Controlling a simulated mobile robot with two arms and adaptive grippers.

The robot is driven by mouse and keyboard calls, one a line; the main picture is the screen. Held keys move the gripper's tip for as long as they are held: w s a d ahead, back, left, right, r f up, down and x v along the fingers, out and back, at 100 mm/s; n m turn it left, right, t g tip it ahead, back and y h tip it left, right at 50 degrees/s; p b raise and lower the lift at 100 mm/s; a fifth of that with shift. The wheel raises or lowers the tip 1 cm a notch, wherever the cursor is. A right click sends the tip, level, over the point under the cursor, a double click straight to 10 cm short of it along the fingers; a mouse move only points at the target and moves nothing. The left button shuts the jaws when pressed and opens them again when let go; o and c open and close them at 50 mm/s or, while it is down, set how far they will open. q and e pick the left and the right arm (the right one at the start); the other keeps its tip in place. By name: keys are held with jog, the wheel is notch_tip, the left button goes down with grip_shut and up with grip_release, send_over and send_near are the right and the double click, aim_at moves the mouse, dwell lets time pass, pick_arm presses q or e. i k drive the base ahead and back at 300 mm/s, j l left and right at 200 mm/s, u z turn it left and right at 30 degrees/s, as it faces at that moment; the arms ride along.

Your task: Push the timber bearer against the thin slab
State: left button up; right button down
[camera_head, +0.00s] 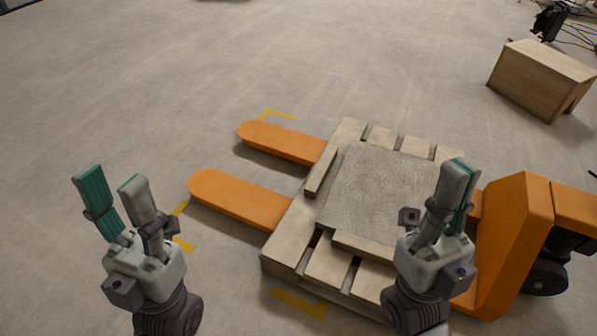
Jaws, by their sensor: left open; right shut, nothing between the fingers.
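The thin slab (380,190) is grey and rough and lies on a wooden pallet. A short timber strip (321,171) lies along its left side, with a narrow gap between them. Another timber piece (362,246) lies along the slab's near edge; whether it touches the slab or lies partly under it is unclear, and its right end is hidden by my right gripper. I cannot tell for certain which is the timber bearer. My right gripper (460,172) is shut and empty, in front of the slab's right side. My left gripper (112,178) is open and empty, left of the pallet.
The pallet (285,243) sits on an orange pallet jack (235,198), whose forks stick out to the left and whose body stands at the right. Yellow marks (300,303) lie on the floor. A wooden box (540,78) stands at the back right. The floor at left is clear.

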aim_at(312, 189)
jog(key=i+j+z, duration=0.1)
jog(key=j, duration=0.35)
jog(key=i+j+z, duration=0.15)
jog(key=j, duration=0.3)
jog(key=i+j+z, duration=0.1)
jog(key=j, duration=0.35)
jog(key=j+z, duration=0.15)
jog(key=j, duration=0.3)
jog(key=i+j+z, duration=0.3)
jog(key=i+j, duration=0.65)
jog(key=i+l, duration=0.05)
jog(key=i, duration=0.05)
